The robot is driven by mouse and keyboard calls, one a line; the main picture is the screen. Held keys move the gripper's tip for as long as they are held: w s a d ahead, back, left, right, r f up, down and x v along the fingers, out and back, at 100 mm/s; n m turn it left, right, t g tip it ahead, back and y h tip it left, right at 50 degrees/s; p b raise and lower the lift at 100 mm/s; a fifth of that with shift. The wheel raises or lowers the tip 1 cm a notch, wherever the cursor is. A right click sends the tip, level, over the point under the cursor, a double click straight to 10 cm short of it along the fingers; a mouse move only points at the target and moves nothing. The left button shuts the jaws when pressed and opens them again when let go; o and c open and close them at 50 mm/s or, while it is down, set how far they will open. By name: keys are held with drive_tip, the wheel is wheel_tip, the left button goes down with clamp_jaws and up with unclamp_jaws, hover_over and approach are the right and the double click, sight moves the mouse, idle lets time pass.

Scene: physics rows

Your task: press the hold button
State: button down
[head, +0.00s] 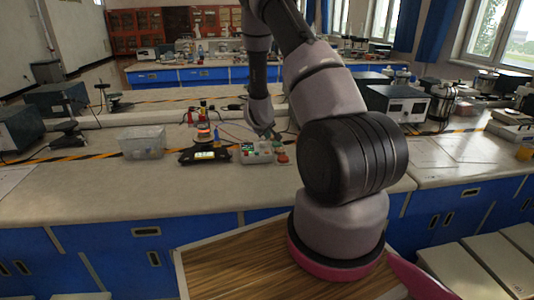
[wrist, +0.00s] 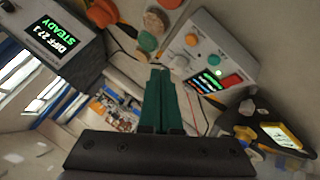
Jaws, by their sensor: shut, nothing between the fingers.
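A pale button box (wrist: 215,40) is in the wrist view, with an orange button (wrist: 191,40), a green button (wrist: 214,59), a red button (wrist: 232,80) and a small lit display (wrist: 207,82). I cannot read which button is the hold button. In the head view the box (head: 256,158) stands on the bench, partly covered by my gripper (head: 266,133). My gripper's green fingers (wrist: 162,72) are shut and empty.
A black scale-like device (head: 205,155) with a lit display is left of the box, and a clear bin (head: 142,142) is further left. Round green and orange pieces (wrist: 148,40) are beside the fingertips.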

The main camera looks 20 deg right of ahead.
sight(267, 155)
drive_tip(key=shift+f, duration=2.3)
drive_tip(key=shift+f, duration=0.15)
drive_tip(key=shift+f, duration=0.25)
drive_tip(key=shift+f, duration=0.4)
idle(0.9)
drive_tip(key=shift+r, duration=0.8)
drive_tip(key=shift+r, duration=2.5)
